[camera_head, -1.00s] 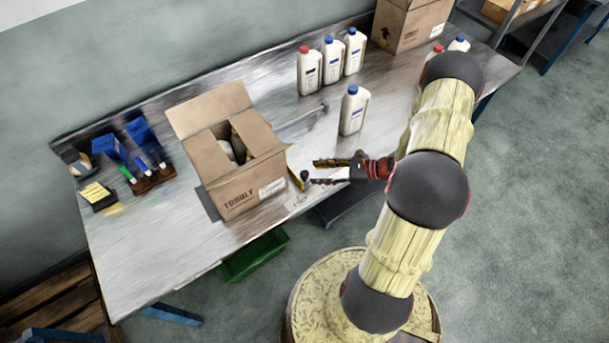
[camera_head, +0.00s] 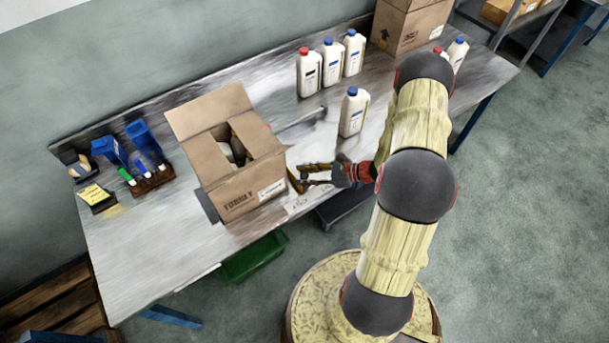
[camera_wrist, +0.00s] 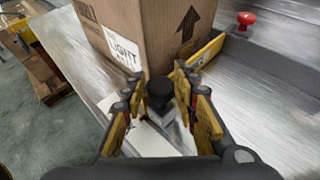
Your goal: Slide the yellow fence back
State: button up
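The yellow fence (camera_head: 294,181) stands along the right side of the open cardboard box (camera_head: 241,189). In the wrist view, a stretch of the fence (camera_wrist: 206,52) runs along the box (camera_wrist: 150,30); my right finger hides part of it. A black knob (camera_wrist: 158,92) on a small metal block stands at its near end. My gripper (camera_head: 302,177) is at this end, low over the table's front edge. Its fingers (camera_wrist: 158,78) are open, one on each side of the knob, with narrow gaps; I see no firm contact.
A red button (camera_wrist: 246,20) shows beyond the fence. Several white bottles (camera_head: 352,112) stand behind my gripper. Blue bins (camera_head: 110,150) and a marker rack (camera_head: 152,178) are at the table's left. A large box (camera_head: 410,25) stands at the back right. The table's front left is clear.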

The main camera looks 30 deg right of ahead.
jog(key=c, duration=0.6)
grip_shut()
jog(key=d+b, duration=0.1)
jog(key=d, duration=0.5)
jog(key=d+b, duration=0.1)
jog(key=d, duration=0.4)
jog(key=d+b, duration=0.1)
jog(key=d, duration=0.5)
jog(key=shift+w+d+b, duration=0.3)
jog(key=shift+d, duration=0.75)
jog(key=o, duration=0.8)
grip_release()
jog(key=shift+d, duration=0.15)
jog(key=shift+o, duration=0.7)
jog(key=shift+o, duration=0.3)
